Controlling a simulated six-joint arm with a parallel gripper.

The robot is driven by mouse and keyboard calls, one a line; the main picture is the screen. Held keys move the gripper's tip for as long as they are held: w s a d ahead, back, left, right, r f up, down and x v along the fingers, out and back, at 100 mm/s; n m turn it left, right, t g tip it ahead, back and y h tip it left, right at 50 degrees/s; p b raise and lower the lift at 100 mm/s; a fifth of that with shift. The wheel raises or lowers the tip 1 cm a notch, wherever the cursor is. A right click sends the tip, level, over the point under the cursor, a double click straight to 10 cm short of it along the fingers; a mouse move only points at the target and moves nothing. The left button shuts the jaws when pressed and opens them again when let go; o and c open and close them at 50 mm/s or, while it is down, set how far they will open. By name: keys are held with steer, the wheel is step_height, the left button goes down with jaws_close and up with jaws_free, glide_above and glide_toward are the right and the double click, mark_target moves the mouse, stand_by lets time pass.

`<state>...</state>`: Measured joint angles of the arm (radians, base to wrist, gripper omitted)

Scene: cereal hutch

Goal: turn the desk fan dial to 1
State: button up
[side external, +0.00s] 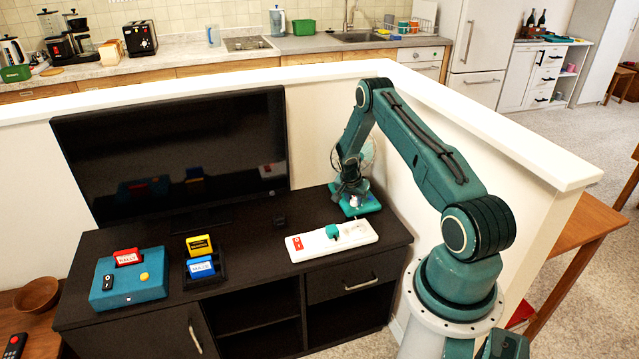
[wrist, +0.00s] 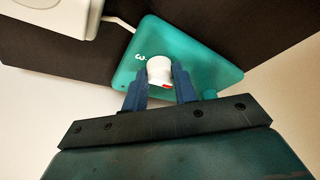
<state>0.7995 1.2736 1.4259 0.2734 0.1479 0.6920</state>
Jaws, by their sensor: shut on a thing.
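The desk fan stands at the right end of the dark cabinet. Its teal base (side external: 372,207) shows in the side view, and its round cage (side external: 368,155) is partly hidden behind my arm. In the wrist view the teal base (wrist: 212,62) carries a white dial (wrist: 159,68) with a red mark on its lower edge. A white "3" is printed to the dial's upper left; no other number is readable. My gripper (wrist: 160,84) is shut on the dial, one blue finger on each side. In the side view my gripper (side external: 352,193) is over the base.
A white power strip (side external: 310,243) with a red switch and a teal plug lies left of the fan base. A black television (side external: 170,150) stands behind. A teal box (side external: 130,290) with cartridges sits at the left. A low white-topped wall (side external: 480,130) runs behind and right.

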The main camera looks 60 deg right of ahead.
steer(key=shift+m, duration=0.3)
steer(key=shift+w+m+g+y, duration=0.2)
steer(key=shift+m+g, duration=0.35)
steer(key=shift+m, duration=0.75)
steer(key=shift+w+m+g+y, duration=0.15)
steer(key=shift+m+g, duration=0.4)
steer(key=shift+m, duration=0.75)
steer(key=shift+s, duration=0.15)
steer(key=o, duration=1)
steer(key=shift+c, duration=0.2)
steer(key=v, duration=1.3)
steer(key=shift+r, duration=0.35)
steer(key=shift+a, duration=0.1)
